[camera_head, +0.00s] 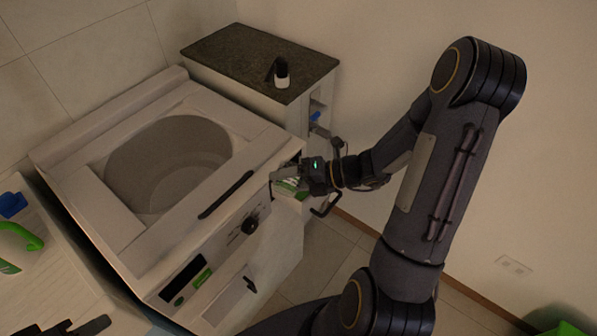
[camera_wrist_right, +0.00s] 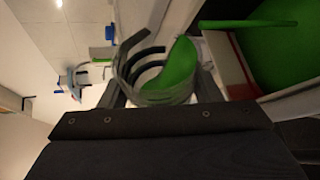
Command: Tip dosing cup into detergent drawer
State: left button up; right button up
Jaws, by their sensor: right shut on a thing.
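My right gripper (camera_head: 280,172) is at the right front corner of the washing machine (camera_head: 190,215). It is shut on a clear dosing cup, which shows in the right wrist view (camera_wrist_right: 130,65) between its fingers. Green content (camera_wrist_right: 178,65) lies toward the right side of the cup. In the head view the cup is too small and covered to make out. A green and white part (camera_head: 291,187), which looks like the detergent drawer, is just below the gripper. In the right wrist view a large green area with a pale rim (camera_wrist_right: 285,55) is right of the cup, apart from it. A dark shape (camera_head: 75,328) at the bottom left may be my left gripper.
A dark-topped cabinet (camera_head: 235,55) stands behind the machine, with a small black and white bottle (camera_head: 281,75) on it. A pale counter (camera_head: 45,280) at the left bears green and blue items. Open floor (camera_head: 325,255) lies right of the machine.

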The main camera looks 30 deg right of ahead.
jog(key=shift+w+d+r+p, duration=0.1)
jog(key=shift+d+p, duration=0.05)
jog(key=shift+p, duration=0.25)
jog(key=shift+w+d+r+m+y+p, duration=0.35)
jog(key=shift+d+m+y+p, duration=0.25)
jog(key=shift+p, duration=0.85)
jog(key=shift+w+r+m+g+y+p, duration=0.1)
jog(key=shift+r+m+g+y+p, duration=0.2)
jog(key=shift+p, duration=0.4)
jog(key=shift+w+m+y+p, duration=0.1)
jog(key=shift+m+p, duration=0.3)
jog(key=shift+p, duration=0.3)
